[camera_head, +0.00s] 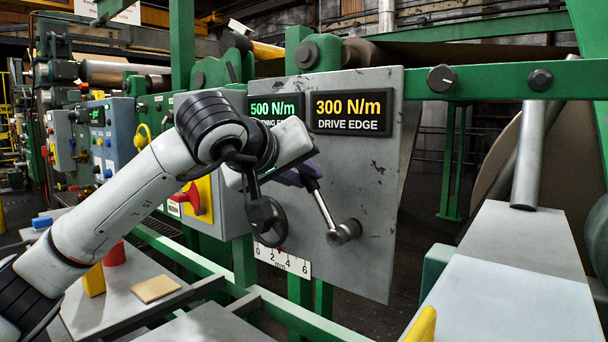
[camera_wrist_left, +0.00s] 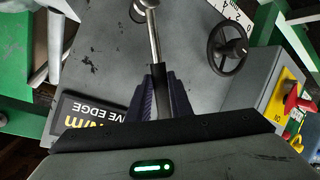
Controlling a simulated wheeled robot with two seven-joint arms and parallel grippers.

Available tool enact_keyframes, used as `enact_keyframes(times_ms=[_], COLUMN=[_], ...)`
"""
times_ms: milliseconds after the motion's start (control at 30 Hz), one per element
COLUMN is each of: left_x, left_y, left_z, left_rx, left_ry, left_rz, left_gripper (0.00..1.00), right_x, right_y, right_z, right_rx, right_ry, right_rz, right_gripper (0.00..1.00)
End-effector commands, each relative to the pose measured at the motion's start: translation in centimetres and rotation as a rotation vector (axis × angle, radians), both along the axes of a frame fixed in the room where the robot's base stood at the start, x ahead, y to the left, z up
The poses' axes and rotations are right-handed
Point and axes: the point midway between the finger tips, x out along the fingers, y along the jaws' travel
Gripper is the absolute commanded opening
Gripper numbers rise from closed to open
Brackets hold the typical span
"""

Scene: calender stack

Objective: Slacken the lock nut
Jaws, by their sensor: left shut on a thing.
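The lock nut (camera_head: 343,233) is a round metal hub low on the grey panel (camera_head: 370,180). A straight metal lever (camera_head: 324,208) runs from it up and to the left. My left gripper (camera_head: 306,177), with dark purple fingers, is shut on the upper end of this lever. In the left wrist view the lever (camera_wrist_left: 154,45) passes between the two fingers (camera_wrist_left: 157,88) and runs up to the top edge. The gripped end is partly hidden by the fingers. My right gripper is not in view.
A black handwheel (camera_head: 267,221) stands just left of the lever, above a millimetre scale (camera_head: 284,262). Displays read 300 N/m, drive edge (camera_head: 352,111), and 500 N/m (camera_head: 274,108), partly covered by my arm. A red switch (camera_head: 192,198) is further left. Room right of the lever is clear.

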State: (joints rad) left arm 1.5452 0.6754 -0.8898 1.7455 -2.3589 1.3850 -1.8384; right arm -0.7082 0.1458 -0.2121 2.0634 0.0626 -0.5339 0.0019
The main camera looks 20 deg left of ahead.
Motion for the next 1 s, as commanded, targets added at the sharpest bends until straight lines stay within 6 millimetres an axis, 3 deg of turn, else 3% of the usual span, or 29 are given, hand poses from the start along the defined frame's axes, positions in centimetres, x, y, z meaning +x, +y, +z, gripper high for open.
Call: enact_keyframes(times_ms=[1000], left_x=[0.5], left_y=[1.6], left_z=[-1.1], left_rx=[-0.146], left_ry=[0.054], left_rz=[0.000], left_gripper=[0.00], right_x=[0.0], right_y=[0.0], right_z=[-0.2], right_rx=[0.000], right_ry=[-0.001], right_rz=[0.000], right_gripper=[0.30])
